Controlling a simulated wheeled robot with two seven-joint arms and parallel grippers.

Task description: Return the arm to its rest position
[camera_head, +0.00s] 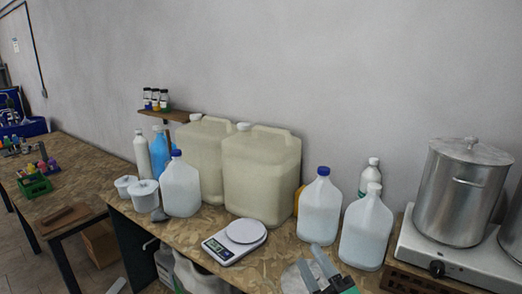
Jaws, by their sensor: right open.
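My right gripper (311,259) shows at the bottom edge, right of centre. Its two grey fingers are apart with nothing visible between them. They are over the front of the chipboard bench (275,264), right of the kitchen scale (234,241) and in front of a white jug with a blue cap (320,208). The rest of the right arm is mostly out of the picture. I cannot make out my left gripper.
Two large beige drums (261,175) stand at the back of the bench. White jugs (366,230) and a steel pot on a hotplate (462,190) stand to the right. A jug (180,188) and white tubs (145,195) are on the left.

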